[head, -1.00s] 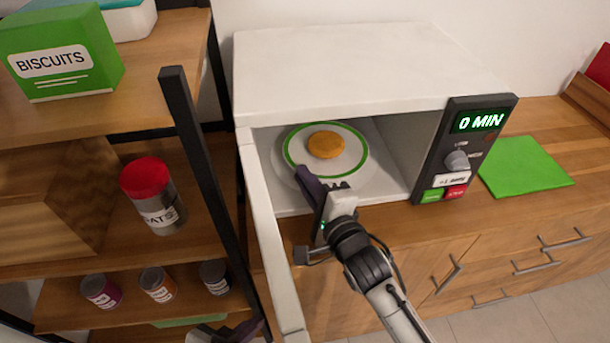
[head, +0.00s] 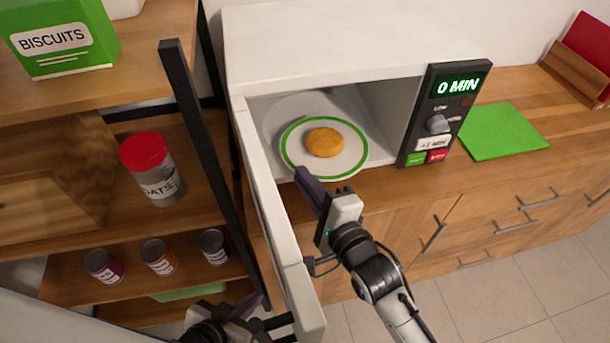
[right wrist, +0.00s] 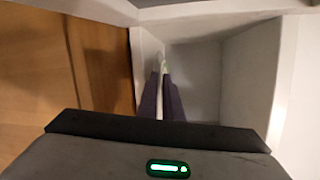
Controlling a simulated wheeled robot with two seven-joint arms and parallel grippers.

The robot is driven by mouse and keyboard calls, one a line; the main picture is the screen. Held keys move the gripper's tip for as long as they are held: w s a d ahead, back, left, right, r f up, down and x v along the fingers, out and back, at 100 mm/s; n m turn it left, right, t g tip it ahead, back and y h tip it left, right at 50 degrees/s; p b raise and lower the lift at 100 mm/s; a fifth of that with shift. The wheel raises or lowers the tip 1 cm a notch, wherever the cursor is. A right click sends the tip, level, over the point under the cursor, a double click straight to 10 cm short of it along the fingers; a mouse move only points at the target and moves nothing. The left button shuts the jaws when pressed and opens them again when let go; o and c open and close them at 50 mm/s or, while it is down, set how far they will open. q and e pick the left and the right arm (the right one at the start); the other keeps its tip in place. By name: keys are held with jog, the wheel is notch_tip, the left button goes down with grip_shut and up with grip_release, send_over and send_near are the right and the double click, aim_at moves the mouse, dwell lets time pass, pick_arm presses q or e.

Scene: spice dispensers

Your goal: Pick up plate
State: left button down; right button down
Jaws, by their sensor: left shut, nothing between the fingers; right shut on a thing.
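The white plate with a green ring (head: 347,163) sits partly out of the open microwave's front. A round orange-brown patty (head: 324,142) lies on it. My right gripper (head: 311,186) is shut on the plate's near left rim. In the right wrist view its two dark fingers (right wrist: 163,98) are close together on the thin plate edge, seen nearly edge-on. My left gripper (head: 248,304) is low at the bottom of the head view, shut and empty, away from the plate.
The microwave (head: 350,40) stands on a wooden counter, its open door (head: 268,200) just left of my right gripper. A shelf post (head: 205,160) stands further left, by an oats jar (head: 152,168) and cans. A green mat (head: 503,131) lies on the right counter.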

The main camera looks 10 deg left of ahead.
jog(key=shift+f, duration=0.15)
jog(key=c, duration=1.8)
grip_release()
jog(key=shift+c, duration=0.2)
jog(key=v, duration=1)
jog(key=shift+s, duration=0.15)
jog(key=shift+d, duration=0.1)
